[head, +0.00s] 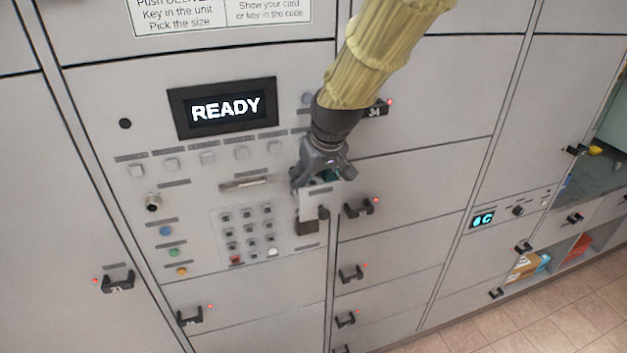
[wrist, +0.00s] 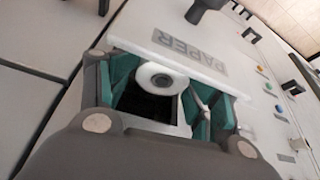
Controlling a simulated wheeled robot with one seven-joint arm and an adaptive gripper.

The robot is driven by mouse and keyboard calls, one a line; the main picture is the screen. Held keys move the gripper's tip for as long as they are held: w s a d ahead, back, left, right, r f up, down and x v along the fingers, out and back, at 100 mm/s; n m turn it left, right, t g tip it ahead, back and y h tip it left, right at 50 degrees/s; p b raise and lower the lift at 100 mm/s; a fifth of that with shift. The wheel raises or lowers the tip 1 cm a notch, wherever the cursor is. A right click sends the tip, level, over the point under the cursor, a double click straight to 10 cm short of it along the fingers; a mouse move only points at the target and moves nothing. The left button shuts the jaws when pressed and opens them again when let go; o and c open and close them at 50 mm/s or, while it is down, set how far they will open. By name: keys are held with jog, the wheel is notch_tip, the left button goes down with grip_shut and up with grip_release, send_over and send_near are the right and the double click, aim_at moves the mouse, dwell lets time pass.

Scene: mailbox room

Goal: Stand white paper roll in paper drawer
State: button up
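The paper drawer's white front (wrist: 172,48), lettered PAPER, stands out from the panel in the wrist view. It also shows in the head view (head: 313,207). The white paper roll (wrist: 147,75) shows its round end and core hole to the wrist camera, over the dark drawer opening, close behind the front. My gripper (wrist: 160,95) has its teal-padded fingers on either side of the roll at the drawer; whether both press on it is unclear. In the head view my gripper (head: 320,178) is right above the drawer and hides the roll.
A READY display (head: 226,107), a keypad (head: 250,233) and buttons lie left of the drawer. Locker handles (head: 359,208) stick out close on the right. A dark knob (wrist: 206,8) juts out near the drawer front. The floor (head: 540,320) is clear at lower right.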

jog(key=shift+r, duration=0.8)
jog(key=b+v, duration=0.2)
jog(key=v, duration=0.9)
jog(key=shift+r, duration=0.25)
jog(key=shift+s, duration=0.1)
